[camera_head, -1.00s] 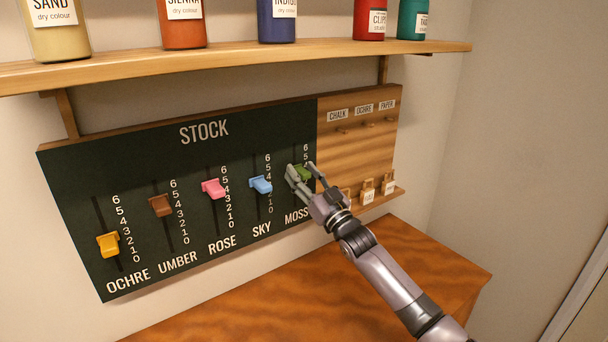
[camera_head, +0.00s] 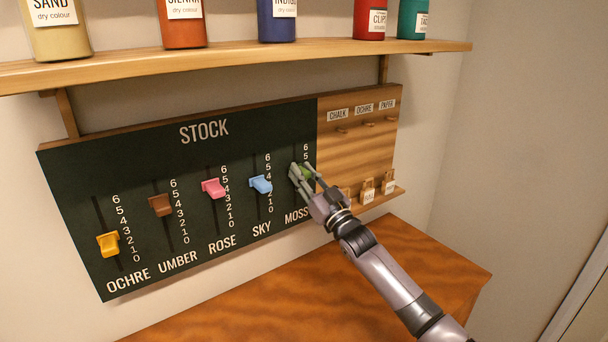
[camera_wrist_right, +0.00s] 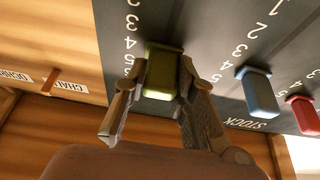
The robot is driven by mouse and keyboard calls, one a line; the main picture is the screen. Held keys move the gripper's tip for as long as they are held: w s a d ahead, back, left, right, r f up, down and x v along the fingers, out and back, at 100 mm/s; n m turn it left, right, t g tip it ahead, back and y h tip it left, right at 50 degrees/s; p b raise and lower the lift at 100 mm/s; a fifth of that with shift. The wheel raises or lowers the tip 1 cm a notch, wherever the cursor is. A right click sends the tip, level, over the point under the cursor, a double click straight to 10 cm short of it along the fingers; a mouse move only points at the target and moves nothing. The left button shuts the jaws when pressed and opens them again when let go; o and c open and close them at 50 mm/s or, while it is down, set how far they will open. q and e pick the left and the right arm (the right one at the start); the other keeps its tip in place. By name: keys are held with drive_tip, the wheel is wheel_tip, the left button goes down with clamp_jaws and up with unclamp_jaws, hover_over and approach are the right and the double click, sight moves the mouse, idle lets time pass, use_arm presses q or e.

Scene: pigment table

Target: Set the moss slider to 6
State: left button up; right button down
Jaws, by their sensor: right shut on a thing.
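The moss slider is a green knob (camera_head: 307,173) at the right end of the dark STOCK board (camera_head: 130,170). It sits in the upper part of its scale; the fingers hide part of it and most of its numbers. My right gripper (camera_head: 302,170) is shut on the green knob. In the right wrist view the knob (camera_wrist_right: 162,72) is between the two fingers (camera_wrist_right: 160,85), beside the upside-down scale, near the 4 and 5. I cannot tell its exact number. My left gripper is not in view.
Sky (camera_head: 261,184), rose (camera_head: 213,188), umber (camera_head: 160,205) and ochre (camera_head: 108,244) sliders stand to the left. A wooden panel with hooks and tags (camera_head: 360,145) adjoins on the right. A shelf of jars (camera_head: 230,65) is above, a wooden top (camera_head: 300,290) below.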

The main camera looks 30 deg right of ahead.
sight(294, 142)
drive_tip(key=shift+r, duration=0.15)
wheel_tip(294, 142, up, 6)
drive_tip(key=p, duration=0.2)
drive_tip(key=shift+f+p, duration=0.25)
drive_tip(key=shift+p, duration=0.15)
drive_tip(key=shift+d, duration=0.1)
drive_tip(key=c, duration=1.6)
unclamp_jaws()
drive_tip(key=shift+o, duration=1.4)
drive_tip(key=shift+f, duration=0.1)
drive_tip(key=shift+f, duration=0.1)
